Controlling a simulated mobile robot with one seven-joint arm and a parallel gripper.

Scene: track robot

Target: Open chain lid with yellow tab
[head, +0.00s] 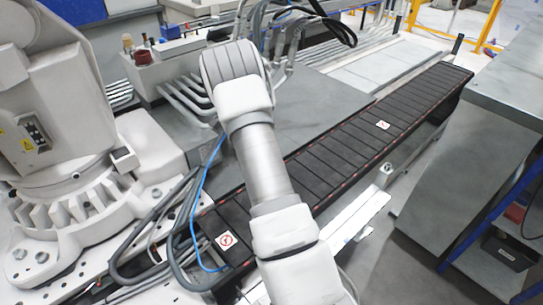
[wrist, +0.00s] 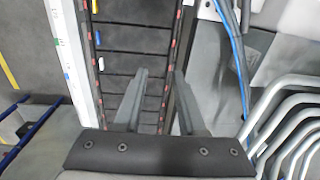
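The chain track (head: 345,140) is a long row of black lids with red marks along its edges. It runs from the lower left to the upper right in the head view. In the wrist view its lids (wrist: 135,40) fill the upper middle. Nothing is visible between the fingers. The yellow tab is ahead and left of them. In the head view the gripper is hidden.
A large white robot (head: 60,140) stands left of the track. Grey bent pipes (wrist: 290,105) and a blue hose (wrist: 235,45) lie right of the track in the wrist view. A grey cabinet (head: 480,150) stands at the right in the head view.

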